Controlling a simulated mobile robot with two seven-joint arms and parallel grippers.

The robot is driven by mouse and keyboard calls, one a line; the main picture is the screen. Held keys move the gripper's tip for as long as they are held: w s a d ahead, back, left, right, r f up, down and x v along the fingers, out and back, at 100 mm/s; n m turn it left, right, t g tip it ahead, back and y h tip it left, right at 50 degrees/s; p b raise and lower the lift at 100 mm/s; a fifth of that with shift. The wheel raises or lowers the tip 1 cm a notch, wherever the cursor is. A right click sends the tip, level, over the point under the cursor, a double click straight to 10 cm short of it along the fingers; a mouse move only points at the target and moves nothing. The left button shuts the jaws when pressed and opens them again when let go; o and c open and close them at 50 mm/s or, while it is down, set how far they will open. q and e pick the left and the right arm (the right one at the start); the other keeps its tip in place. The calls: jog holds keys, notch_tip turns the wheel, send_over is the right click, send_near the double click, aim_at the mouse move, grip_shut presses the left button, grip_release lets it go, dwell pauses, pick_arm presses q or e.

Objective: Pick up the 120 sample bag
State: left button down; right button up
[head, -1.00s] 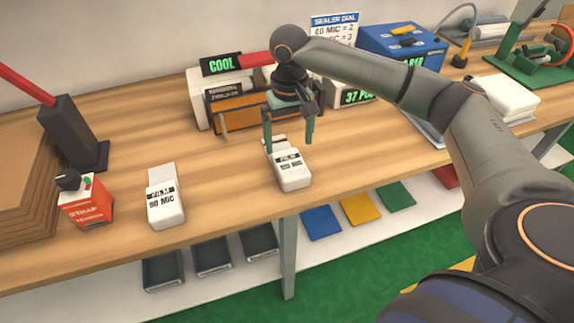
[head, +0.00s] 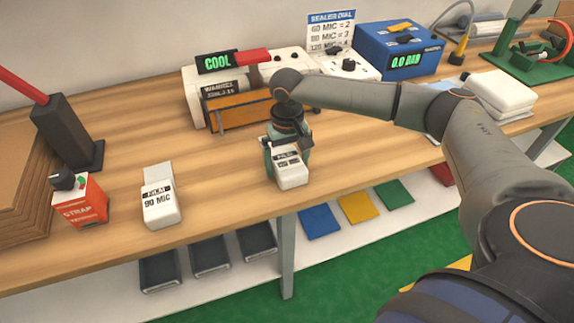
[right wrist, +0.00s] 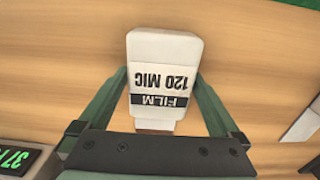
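The 120 sample bag is a white packet (head: 291,175) on the wooden bench, near its front edge; in the right wrist view (right wrist: 165,55) its label reads FILM 120 MIC. My right gripper (head: 287,160) is low over its back part in the head view. In the right wrist view the green fingers (right wrist: 162,75) stand open, one on each side of the bag, with their tips close to its edges. I cannot tell whether they touch it. The bag lies on the bench. My left gripper is not in view.
A similar white 90 MIC bag (head: 161,205) lies to the left, beside an orange STRAP box (head: 80,205). Behind my gripper stands a white sealer (head: 200,85) with an orange front. A blue machine (head: 405,55) is at the back right. Bare bench lies between the two bags.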

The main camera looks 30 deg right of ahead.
jog(key=c, duration=1.1)
jog(key=shift+r, duration=0.1)
jog(key=shift+c, duration=0.2)
